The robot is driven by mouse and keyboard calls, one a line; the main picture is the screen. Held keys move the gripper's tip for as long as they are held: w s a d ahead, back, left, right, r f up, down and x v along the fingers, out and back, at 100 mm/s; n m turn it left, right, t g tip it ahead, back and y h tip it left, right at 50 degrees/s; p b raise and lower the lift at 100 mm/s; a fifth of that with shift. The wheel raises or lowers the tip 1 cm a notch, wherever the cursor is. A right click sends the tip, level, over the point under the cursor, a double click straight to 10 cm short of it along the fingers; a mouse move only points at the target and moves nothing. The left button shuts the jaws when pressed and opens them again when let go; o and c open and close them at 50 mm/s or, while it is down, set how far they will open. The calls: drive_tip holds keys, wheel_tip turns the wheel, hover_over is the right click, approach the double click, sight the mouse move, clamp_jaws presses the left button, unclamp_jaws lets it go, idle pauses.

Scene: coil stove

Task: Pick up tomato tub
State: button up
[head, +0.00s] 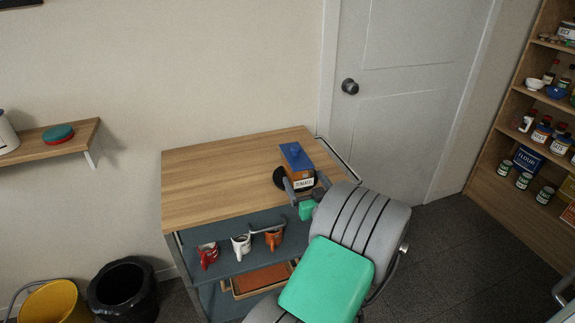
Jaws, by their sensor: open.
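The tomato tub (303,184) stands upright on the wooden top of the cart. It has a blue lid (296,155), an orange body and a white label. My gripper (304,190) is at the near side of the tub, low by its label. The jaws are open, with a finger showing near each side of the label. My wrist and arm come in from the lower right. I cannot tell whether the fingers touch the tub.
The cart's wooden top (215,175) is clear to the left. Several mugs (241,246) hang below its front edge. A door (400,110) stands behind. A stocked shelf (510,190) is at right. A black bin (122,290) and yellow bucket (55,303) stand at lower left.

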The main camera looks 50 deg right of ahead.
drive_tip(key=p+x, duration=0.2)
drive_tip(key=x, duration=0.5)
drive_tip(key=shift+w+d, duration=0.1)
drive_tip(key=shift+w, duration=0.05)
drive_tip(key=shift+r, duration=0.1)
drive_tip(key=c, duration=1.6)
